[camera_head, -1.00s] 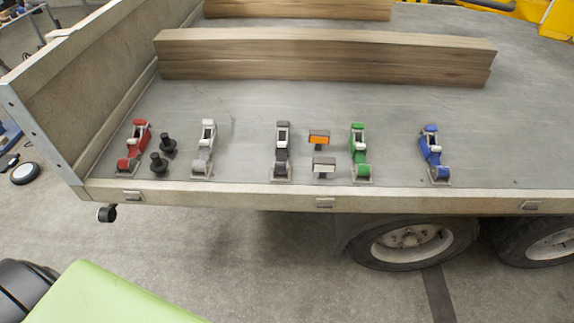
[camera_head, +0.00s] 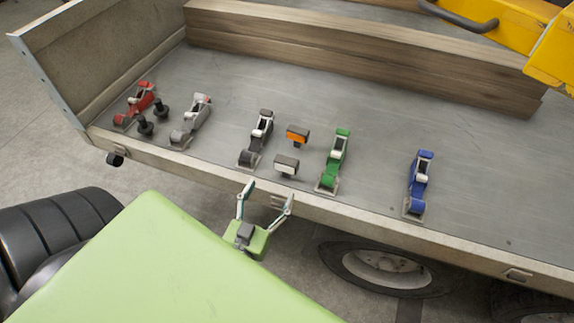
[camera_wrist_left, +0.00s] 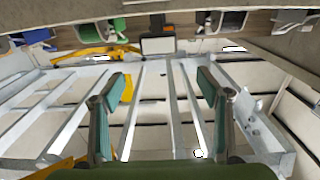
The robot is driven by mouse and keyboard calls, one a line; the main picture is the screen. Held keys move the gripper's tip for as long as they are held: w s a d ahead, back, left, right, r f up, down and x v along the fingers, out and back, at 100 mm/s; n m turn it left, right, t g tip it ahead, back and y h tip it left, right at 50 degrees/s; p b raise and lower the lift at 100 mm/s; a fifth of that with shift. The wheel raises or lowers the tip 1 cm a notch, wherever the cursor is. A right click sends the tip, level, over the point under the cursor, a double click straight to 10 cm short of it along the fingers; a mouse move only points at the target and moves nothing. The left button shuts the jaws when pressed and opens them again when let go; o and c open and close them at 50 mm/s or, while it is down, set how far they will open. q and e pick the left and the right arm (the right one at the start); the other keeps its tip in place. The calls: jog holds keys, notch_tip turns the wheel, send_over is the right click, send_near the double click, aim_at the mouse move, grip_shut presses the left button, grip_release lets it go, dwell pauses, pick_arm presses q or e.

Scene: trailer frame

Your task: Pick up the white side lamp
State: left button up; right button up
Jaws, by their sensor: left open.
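The white side lamp (camera_head: 286,165) is a small block with a white face, standing on the grey trailer bed near its front edge. It also shows in the left wrist view (camera_wrist_left: 158,46), at top centre beyond the fingertips. My left gripper (camera_head: 268,192) is open and empty just outside the trailer edge, its fingers pointing toward the lamp. In the left wrist view the two fingers (camera_wrist_left: 163,85) stand apart, short of the lamp. My right gripper is not in view.
An orange lamp (camera_head: 297,135) stands just behind the white one. The trailer's front rail (camera_head: 350,222) lies between gripper and bed. Wooden beams (camera_head: 360,55) lie behind.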

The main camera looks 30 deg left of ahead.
aim_at(284, 165)
pick_arm(q)
jog(key=b+x, duration=0.1)
jog(key=x, duration=0.5)
jog(key=shift+w+a+f, duration=0.15)
jog(key=shift+w, duration=0.05)
jog(key=shift+w+b, duration=0.3)
jog(key=shift+w, duration=0.2)
jog(key=shift+w+a, duration=0.15)
jog(key=shift+w, duration=0.25)
jog(key=b+x, duration=0.1)
jog(key=x, duration=0.3)
jog(key=shift+b, duration=0.35)
jog(key=shift+c, duration=0.3)
jog(key=c, duration=1.2)
jog(key=shift+c, duration=0.7)
